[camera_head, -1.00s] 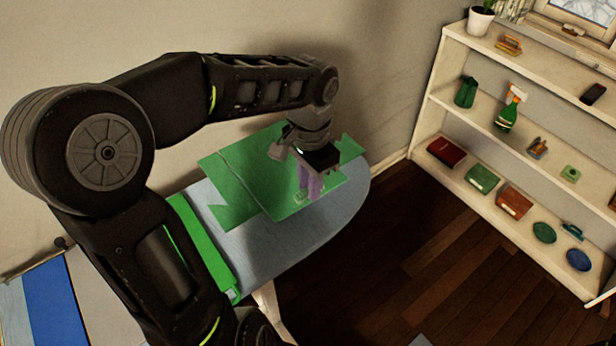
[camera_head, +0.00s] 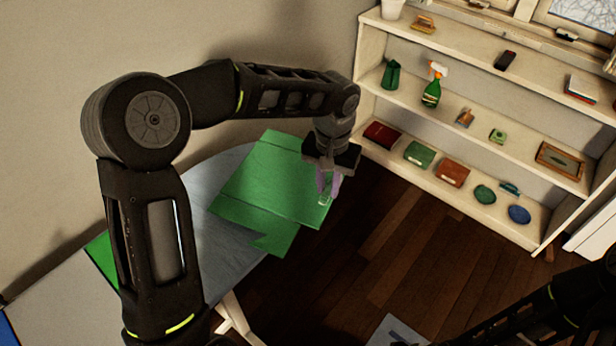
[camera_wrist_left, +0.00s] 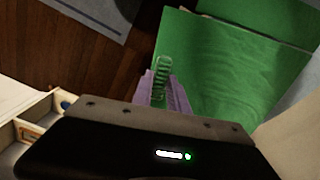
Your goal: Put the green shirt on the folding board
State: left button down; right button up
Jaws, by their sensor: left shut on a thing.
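The green shirt (camera_head: 268,185) lies flat and partly folded on the blue-grey ironing board (camera_head: 228,260), with its right part reaching past the board's edge. My left gripper (camera_head: 328,190) is shut on the green shirt at its right edge. In the left wrist view, the purple fingers (camera_wrist_left: 162,90) sit at the edge of the shirt (camera_wrist_left: 235,65). A pale grey panel with dark marks (camera_head: 397,331) lies low at the bottom; I cannot tell whether it is the folding board. My right gripper is not in view.
Another green piece (camera_head: 103,258) lies at the left, partly behind my left arm. A white shelf (camera_head: 470,195) with bottles, boxes and dishes stands at the right. Dark wooden floor (camera_head: 350,265) is open between it and the ironing board. Part of my right arm shows at bottom right.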

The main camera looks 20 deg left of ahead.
aim_at(72, 325)
jog(key=u, duration=0.45)
jog(key=l+u, duration=0.15)
jog(key=u, duration=0.3)
jog(key=l+u, duration=0.1)
jog(key=u, duration=0.35)
jog(key=l+u, duration=0.15)
jog(key=u, duration=0.3)
jog(key=i, duration=0.05)
